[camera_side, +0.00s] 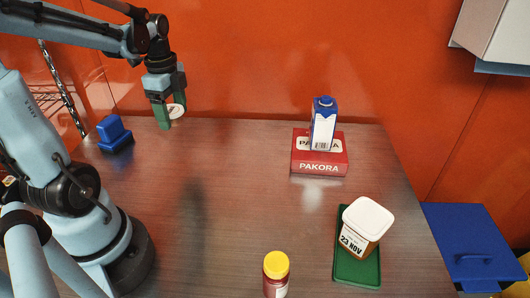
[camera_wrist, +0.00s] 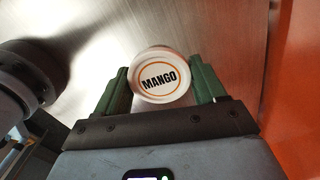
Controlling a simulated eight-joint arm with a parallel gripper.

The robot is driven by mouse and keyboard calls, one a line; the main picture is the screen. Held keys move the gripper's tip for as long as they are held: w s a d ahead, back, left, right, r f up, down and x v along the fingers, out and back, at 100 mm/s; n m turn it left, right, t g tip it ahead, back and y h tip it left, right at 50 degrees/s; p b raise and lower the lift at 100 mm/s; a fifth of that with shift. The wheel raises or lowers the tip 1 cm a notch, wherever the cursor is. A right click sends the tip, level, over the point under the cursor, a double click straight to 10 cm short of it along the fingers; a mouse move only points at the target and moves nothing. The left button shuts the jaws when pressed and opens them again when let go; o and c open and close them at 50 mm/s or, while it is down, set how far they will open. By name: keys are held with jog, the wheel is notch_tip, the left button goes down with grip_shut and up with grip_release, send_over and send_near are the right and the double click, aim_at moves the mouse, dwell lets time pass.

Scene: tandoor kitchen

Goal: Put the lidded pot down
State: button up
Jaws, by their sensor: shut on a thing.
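The lidded pot (camera_wrist: 160,82) is small and round, with a white lid marked MANGO inside an orange ring. My gripper (camera_wrist: 161,88) is shut on it, with one green finger on each side. In the side view my gripper (camera_side: 168,110) points down near the far left of the table, and the pot's pale lid (camera_side: 176,111) shows between the fingers. The lid faces the wrist camera; the pot's base is hidden. I cannot tell the gap between pot and table.
A blue block-like item (camera_side: 114,134) stands left of my gripper. A red PAKORA box (camera_side: 319,168) bears a blue-and-white carton (camera_side: 323,125). A white-lidded tub marked 23 NOV (camera_side: 361,232) stands on a green tray (camera_side: 357,270). A yellow-capped jar (camera_side: 276,275) is in front. The table's middle (camera_side: 235,190) is clear.

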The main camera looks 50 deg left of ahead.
send_over(150, 146)
notch_tip(150, 146, down, 7)
jog(key=shift+f, duration=2)
jog(key=shift+f, duration=0.1)
jog(key=o, duration=1)
jog(key=shift+o, duration=0.2)
